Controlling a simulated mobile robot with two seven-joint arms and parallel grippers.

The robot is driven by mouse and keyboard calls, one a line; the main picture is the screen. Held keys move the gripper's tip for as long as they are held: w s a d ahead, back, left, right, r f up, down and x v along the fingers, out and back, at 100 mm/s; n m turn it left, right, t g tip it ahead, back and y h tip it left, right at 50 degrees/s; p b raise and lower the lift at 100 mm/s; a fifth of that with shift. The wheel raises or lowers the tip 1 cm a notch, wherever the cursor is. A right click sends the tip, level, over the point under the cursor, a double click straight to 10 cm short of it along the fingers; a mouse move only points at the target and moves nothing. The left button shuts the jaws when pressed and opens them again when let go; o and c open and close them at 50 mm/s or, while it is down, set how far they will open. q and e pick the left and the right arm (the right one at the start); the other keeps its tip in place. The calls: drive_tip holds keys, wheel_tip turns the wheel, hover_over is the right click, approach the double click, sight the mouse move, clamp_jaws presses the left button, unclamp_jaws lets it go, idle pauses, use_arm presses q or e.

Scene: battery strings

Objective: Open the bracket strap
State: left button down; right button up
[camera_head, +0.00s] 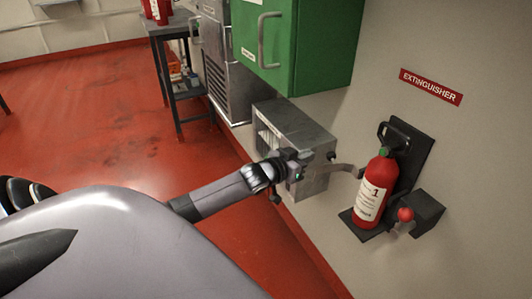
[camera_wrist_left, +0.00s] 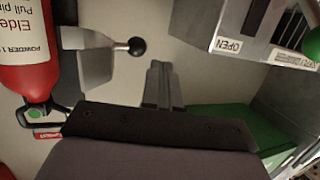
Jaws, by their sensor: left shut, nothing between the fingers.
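The bracket strap (camera_head: 346,168) is a grey metal band with a black ball knob (camera_head: 331,155) on its free end. It sticks out to the left of the red extinguisher (camera_head: 371,198), and no band crosses the extinguisher's front. The black wall bracket (camera_head: 415,145) stands behind the extinguisher. My left gripper (camera_head: 304,162) is left of the strap. In the left wrist view the strap (camera_wrist_left: 90,64) points toward the picture's middle. There my left gripper's fingers (camera_wrist_left: 159,70) are together and empty, apart from the knob (camera_wrist_left: 137,46). My right gripper is not in view.
A green cabinet (camera_head: 310,40) hangs above. A red ball (camera_head: 405,214) is right of the extinguisher. The red floor (camera_head: 90,110) at left is mostly clear.

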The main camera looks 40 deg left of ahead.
use_arm(q)
drive_tip(key=s+a+r+p, duration=0.1)
drive_tip(key=s+a, duration=0.3)
drive_tip(key=s, duration=0.4)
drive_tip(key=shift+s+a+r, duration=0.35)
drive_tip(key=shift+s+r, duration=0.05)
drive_tip(key=shift+r, duration=0.1)
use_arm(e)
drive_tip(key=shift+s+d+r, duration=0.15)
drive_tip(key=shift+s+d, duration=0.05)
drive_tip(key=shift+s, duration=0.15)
use_arm(q)
drive_tip(key=s+d+f+g+p, duration=0.2)
drive_tip(key=s+d+f+p, duration=0.2)
drive_tip(key=s+d, duration=0.6)
drive_tip(key=s+d+f+m+g+h+p, duration=0.1)
drive_tip(key=s+d+f+g+p, duration=0.2)
drive_tip(key=s+d, duration=0.8)
drive_tip(key=shift+s+d+f+m+p, duration=0.15)
drive_tip(key=shift+d+f+m+p, duration=0.3)
drive_tip(key=shift+p, duration=0.55)
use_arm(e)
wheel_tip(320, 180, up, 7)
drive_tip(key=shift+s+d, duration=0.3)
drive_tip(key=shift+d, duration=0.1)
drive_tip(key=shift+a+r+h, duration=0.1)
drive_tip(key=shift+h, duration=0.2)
